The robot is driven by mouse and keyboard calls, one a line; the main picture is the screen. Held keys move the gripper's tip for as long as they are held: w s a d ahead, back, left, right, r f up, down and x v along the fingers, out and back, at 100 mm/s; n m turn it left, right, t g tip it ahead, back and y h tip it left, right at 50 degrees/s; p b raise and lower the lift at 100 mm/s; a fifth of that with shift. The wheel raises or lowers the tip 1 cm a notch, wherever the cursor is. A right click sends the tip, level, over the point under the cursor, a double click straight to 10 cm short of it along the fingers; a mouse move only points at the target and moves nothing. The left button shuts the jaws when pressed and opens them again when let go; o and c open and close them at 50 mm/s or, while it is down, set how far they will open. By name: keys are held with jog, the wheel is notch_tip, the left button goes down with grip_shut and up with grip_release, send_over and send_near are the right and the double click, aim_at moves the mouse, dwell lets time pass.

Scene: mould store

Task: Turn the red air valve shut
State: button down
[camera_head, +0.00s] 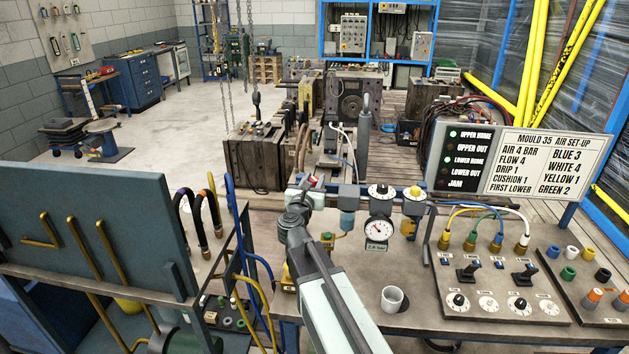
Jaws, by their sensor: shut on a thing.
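The red air valve (314,181) shows as a small patch of red with a pale part beside it, at the left end of the air line on the bench. My gripper (305,187) is at the valve, shut on its handle. My wrist hides most of the handle and the jaws, so the handle's angle cannot be told. To the right on the same line is a round pressure gauge (379,230) with a label under it that seems to read 2.8 bar.
A white cup (392,298) stands on the bench (425,285) right of my arm. A control panel (490,291) with knobs, levers and coloured hoses lies farther right. A sign (555,162) stands behind it. A blue-grey board (95,225) and hoses are at left.

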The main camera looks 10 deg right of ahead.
jog(key=m+g+h, duration=0.1)
jog(key=h, duration=0.1)
jog(key=m+g+h, duration=0.3)
jog(key=m+h, duration=0.1)
jog(key=shift+w+a+g, duration=0.2)
jog(key=shift+w+g, duration=0.05)
jog(key=shift+g, duration=0.15)
jog(key=shift+s+d+m+g+h, duration=0.1)
jog(key=shift+s+m+g+h, duration=0.05)
jog(key=shift+m+g+h, duration=1.3)
jog(key=shift+s+g, duration=0.1)
jog(key=shift+g, duration=0.35)
jog(key=c, duration=1)
grip_release()
jog(key=shift+c, duration=0.2)
jog(key=v, duration=0.7)
jog(key=shift+s+a, duration=0.2)
jog(key=shift+a, duration=0.15)
